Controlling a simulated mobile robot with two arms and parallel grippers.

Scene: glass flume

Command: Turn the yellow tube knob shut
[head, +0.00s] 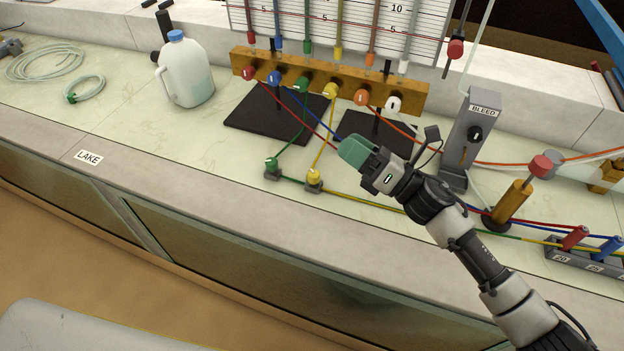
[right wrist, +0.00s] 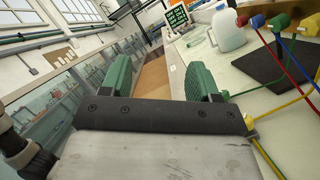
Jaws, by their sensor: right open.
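A yellow knob (head: 314,178) stands on a small bench fitting where the yellow tube comes down, beside a similar green knob (head: 271,164). Another yellow knob (head: 330,91) is on the wooden manifold (head: 290,82) at the back. My right gripper (head: 352,151) is over the bench, just right of the bench yellow knob in the head view and apart from it. In the right wrist view its green fingers (right wrist: 158,78) are spread with nothing between them. A yellow piece (right wrist: 249,122) shows at the right, partly hidden by the gripper. My left gripper is not in view.
A grey BLEED post (head: 470,140) and a wooden cylinder with a red knob (head: 511,203) stand right of my arm. Tubes cross the bench. A white jug (head: 185,72) is at the back left. The bench's left front is clear.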

